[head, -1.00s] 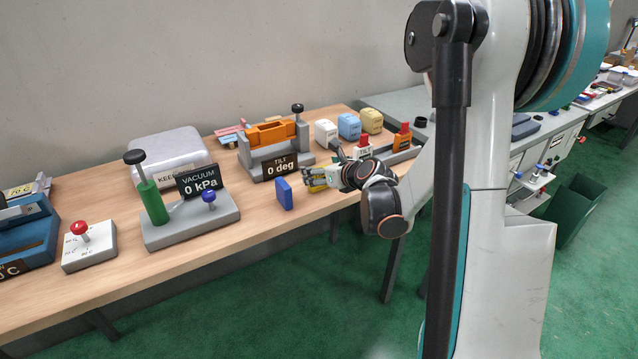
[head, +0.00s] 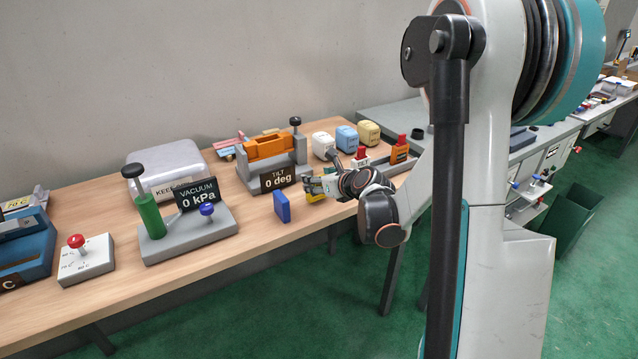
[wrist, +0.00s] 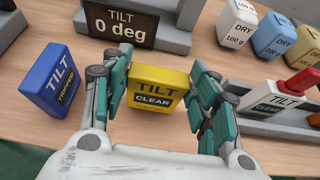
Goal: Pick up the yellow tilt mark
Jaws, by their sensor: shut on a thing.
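The yellow tilt mark (wrist: 155,88), a small block lettered "TILT CLEAR", stands between the two green-padded fingers of my gripper (wrist: 163,100) in the wrist view. My gripper is shut on it, at the block's left and right sides. In the head view my gripper (head: 314,186) is low over the table's front part, and only a bit of the yellow mark (head: 316,197) shows beneath the fingers. I cannot tell whether its base touches the table. A blue tilt mark (wrist: 58,80) stands to the left, apart from my gripper; it also shows in the head view (head: 282,206).
The tilt device (head: 271,165) with its "0 deg" display (wrist: 120,23) stands just behind. The vacuum device (head: 190,235) is left. The table's front edge is close.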

